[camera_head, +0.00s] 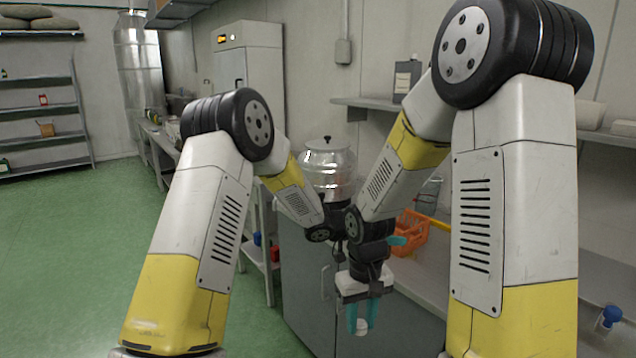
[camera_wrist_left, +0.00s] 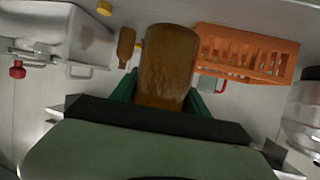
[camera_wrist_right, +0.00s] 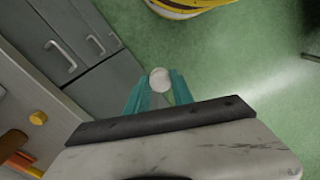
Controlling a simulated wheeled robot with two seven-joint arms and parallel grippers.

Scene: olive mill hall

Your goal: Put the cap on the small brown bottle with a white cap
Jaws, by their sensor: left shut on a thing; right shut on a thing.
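A brown bottle (camera_wrist_left: 168,65) is held between the green fingers of my left gripper (camera_head: 397,240), filling the middle of the left wrist view. I cannot make out the bottle in the head view, where the right arm covers most of the left gripper. My right gripper (camera_head: 362,316) points down, lower and nearer. It is shut on a round white cap (camera_wrist_right: 160,79), which also shows at its fingertips in the head view (camera_head: 361,327). The cap is apart from the bottle, over the floor in front of the grey cabinet.
An orange crate (camera_wrist_left: 246,54) stands on the worktop behind the left gripper. A shiny metal vessel (camera_head: 329,170) stands at the back. A grey cabinet (camera_head: 306,285) is below.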

